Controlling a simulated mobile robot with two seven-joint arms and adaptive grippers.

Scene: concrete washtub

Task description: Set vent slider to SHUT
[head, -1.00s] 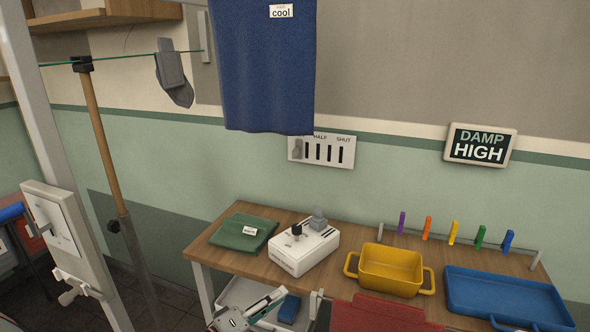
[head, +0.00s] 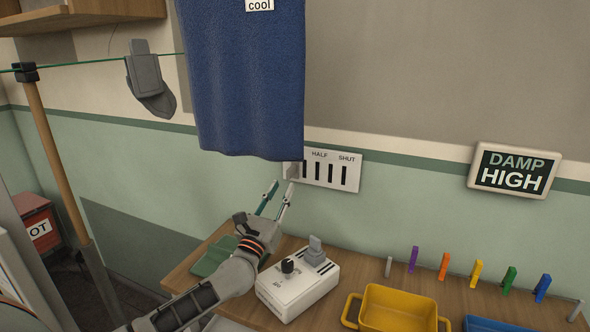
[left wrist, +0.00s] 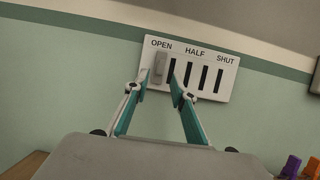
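The vent plate (head: 350,178) is a white panel with dark vertical slots on the wall, partly behind the hanging blue towel in the head view. In the left wrist view the plate (left wrist: 229,72) reads OPEN, HALF, SHUT from left to right. Its grey slider knob (left wrist: 159,68) stands at the left end, under OPEN; the knob (head: 294,171) also shows at the towel's lower edge in the head view. My left gripper (head: 282,188) is open and empty, just below and in front of the knob. In the left wrist view its fingertips (left wrist: 158,77) appear either side of the knob. My right gripper is out of view.
The blue towel (head: 245,80) hangs over the plate's upper left. Below are a white box with a black knob (head: 300,291), a folded green cloth (head: 213,256) and a yellow tub (head: 400,308) on the wooden table. A DAMP HIGH sign (head: 515,171) is at right.

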